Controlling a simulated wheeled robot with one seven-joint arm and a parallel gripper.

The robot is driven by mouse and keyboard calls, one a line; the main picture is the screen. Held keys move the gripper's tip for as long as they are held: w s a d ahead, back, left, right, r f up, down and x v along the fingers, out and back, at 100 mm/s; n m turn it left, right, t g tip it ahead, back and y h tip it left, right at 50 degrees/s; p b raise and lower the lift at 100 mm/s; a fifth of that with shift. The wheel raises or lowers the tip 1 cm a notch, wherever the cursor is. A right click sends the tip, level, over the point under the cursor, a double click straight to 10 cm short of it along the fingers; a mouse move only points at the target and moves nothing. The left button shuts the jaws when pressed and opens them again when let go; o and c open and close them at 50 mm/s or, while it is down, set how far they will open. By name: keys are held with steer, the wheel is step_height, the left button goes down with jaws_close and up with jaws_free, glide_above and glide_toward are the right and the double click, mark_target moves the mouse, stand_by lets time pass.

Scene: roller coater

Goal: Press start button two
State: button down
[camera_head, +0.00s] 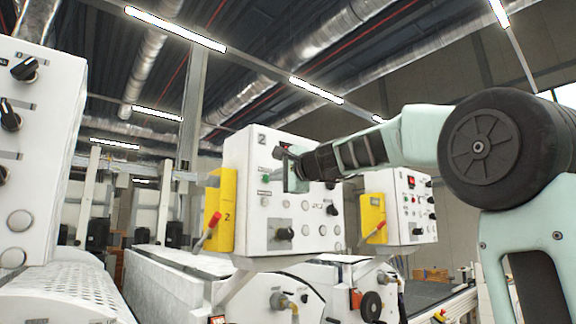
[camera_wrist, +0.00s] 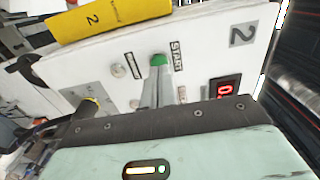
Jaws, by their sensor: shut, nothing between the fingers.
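The white control panel marked 2 (camera_head: 250,215) stands mid-picture in the head view and fills much of the wrist view (camera_wrist: 205,55). Its green start button (camera_wrist: 158,60), beside a START label, lies straight ahead of my fingertips. The green button also shows in the head view (camera_head: 264,179). My gripper (camera_wrist: 161,74) is shut and empty, its narrow grey fingers pointing at the button and overlapping its lower edge. I cannot tell whether the tips touch it. In the head view my gripper (camera_head: 284,158) is in front of the panel's upper part and hides some of it.
A red digital display (camera_wrist: 225,90) sits right of the button in the wrist view. A yellow box (camera_head: 221,210) with a red-handled lever is on the panel's left side. Another panel (camera_head: 411,205) stands behind to the right, and one (camera_head: 40,150) is close at left.

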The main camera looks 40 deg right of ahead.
steer(key=shift+w, duration=0.55)
